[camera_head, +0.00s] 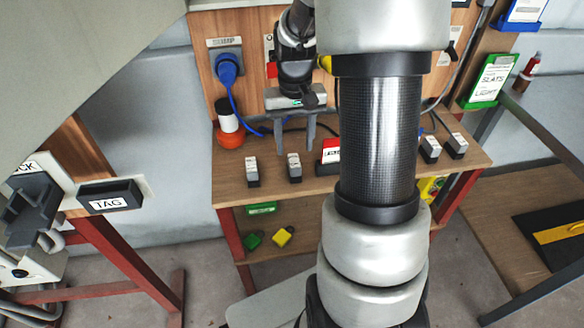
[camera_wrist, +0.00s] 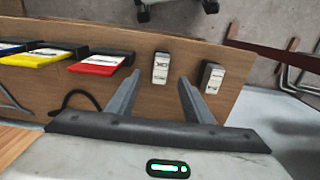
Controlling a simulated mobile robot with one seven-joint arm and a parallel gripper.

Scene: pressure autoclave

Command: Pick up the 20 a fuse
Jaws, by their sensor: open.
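Several small fuse-like blocks with pale label faces and dark ends stand on the wooden shelf. In the head view, one block (camera_head: 294,167) is just below my open gripper (camera_head: 296,146), and another (camera_head: 252,171) is to its left. Two more, one block (camera_head: 430,149) and one at the far right (camera_head: 456,145), stand beyond my arm. In the wrist view, the nearer block (camera_wrist: 161,68) lines up with the gap between my fingertips (camera_wrist: 160,79), and the other (camera_wrist: 212,77) is outside the right finger. The gripper is empty. Ratings are too small to read, so I cannot tell which is 20 A.
A red-labelled holder (camera_head: 330,151) stands close right of the gripper; the wrist view also shows yellow (camera_wrist: 34,59) and blue (camera_wrist: 14,47) ones. An orange-based bottle (camera_head: 229,130) and blue plug (camera_head: 228,68) with cable are at the left. My arm hides the shelf's middle.

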